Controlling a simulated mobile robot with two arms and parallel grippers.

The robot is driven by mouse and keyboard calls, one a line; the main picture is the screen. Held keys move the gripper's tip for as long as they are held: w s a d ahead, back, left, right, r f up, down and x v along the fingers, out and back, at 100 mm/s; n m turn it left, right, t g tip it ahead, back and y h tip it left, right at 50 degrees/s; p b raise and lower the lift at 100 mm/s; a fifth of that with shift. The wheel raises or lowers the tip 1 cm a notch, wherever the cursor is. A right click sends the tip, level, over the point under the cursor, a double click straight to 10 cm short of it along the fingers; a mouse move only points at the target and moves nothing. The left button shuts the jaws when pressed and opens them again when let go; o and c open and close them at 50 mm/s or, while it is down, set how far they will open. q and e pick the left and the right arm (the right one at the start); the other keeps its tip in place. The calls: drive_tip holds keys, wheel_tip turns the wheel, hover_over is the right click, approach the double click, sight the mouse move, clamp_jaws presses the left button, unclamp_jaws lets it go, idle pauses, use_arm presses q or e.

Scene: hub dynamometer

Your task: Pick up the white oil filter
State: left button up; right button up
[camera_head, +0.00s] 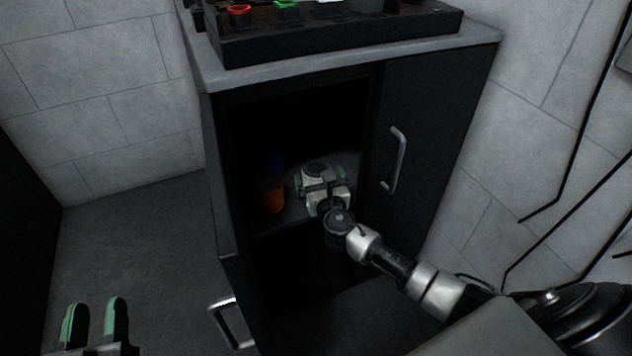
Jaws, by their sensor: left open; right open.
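A pale round object with a dark top, which looks like the white oil filter (316,168), stands on the shelf inside the open cabinet. My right gripper (321,176) reaches into the cabinet, open, with a green-padded finger on each side of that object. The gripper's body hides the object's lower front, and I cannot tell whether the fingers touch it. My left gripper (92,320) is open and empty at the lower left, away from the cabinet.
An orange cylinder (273,196) stands on the shelf just left of my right gripper. The cabinet's right panel has a handle (394,160). Another handle (232,322) shows lower left. A black tray (335,40) with coloured items sits on top. Floor at left is clear.

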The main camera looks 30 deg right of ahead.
sight(313, 161)
use_arm(q)
drive_tip(key=shift+s+d+r+t+h+b, duration=0.1)
drive_tip(key=shift+s+r+t+h+b, duration=0.2)
drive_tip(key=shift+r+t, duration=0.5)
drive_tip(key=shift+s+d+r+t+h+b, duration=0.15)
drive_tip(key=shift+s+r+t+h, duration=0.15)
drive_tip(key=shift+r+t, duration=0.5)
use_arm(e)
drive_tip(key=shift+x, duration=1.55)
use_arm(q)
drive_tip(key=shift+w, duration=0.1)
use_arm(e)
drive_tip(key=c, duration=1.1)
